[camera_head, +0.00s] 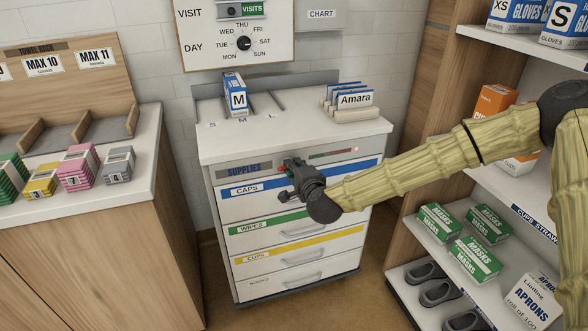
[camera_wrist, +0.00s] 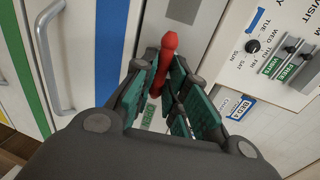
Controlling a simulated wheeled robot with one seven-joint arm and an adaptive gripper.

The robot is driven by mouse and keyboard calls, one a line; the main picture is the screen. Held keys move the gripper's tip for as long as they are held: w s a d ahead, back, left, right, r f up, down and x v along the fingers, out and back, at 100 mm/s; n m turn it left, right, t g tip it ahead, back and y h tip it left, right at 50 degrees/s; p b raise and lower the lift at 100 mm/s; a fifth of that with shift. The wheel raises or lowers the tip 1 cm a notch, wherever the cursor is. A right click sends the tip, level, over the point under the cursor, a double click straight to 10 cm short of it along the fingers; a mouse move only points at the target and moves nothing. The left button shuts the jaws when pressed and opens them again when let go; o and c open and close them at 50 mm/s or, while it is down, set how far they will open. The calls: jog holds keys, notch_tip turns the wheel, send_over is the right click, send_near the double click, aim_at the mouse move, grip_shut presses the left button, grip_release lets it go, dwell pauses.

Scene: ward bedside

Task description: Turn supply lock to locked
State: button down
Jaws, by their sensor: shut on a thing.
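The supply cabinet (camera_head: 225,212) is white and carries a "SUPPLIES" label (camera_head: 243,170) on its top front strip. The lock's red lever (camera_wrist: 168,50) stands out from the cabinet front in the wrist view. My gripper (camera_head: 287,180) is at this strip, right of the label, and hides most of the lock in the head view. In the wrist view the green-padded fingers (camera_wrist: 158,82) are closed around the red lever, whose rounded end sticks out beyond them. A small red light (camera_head: 356,149) shows on the strip.
Below are drawers with a blue CAPS band (camera_head: 245,190), a green band and a yellow band. A blue box (camera_head: 236,99) and "Amara" cards (camera_head: 354,99) stand on top. A shelf unit (camera_head: 404,252) is at right; a counter (camera_head: 75,215) is at left.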

jog(key=shift+s+f, duration=0.1)
jog(key=shift+f, duration=0.25)
jog(key=c, duration=1.5)
grip_release()
jog(key=shift+c, duration=0.2)
jog(key=shift+o, duration=0.2)
jog(key=shift+r, duration=0.2)
jog(key=v, duration=1.2)
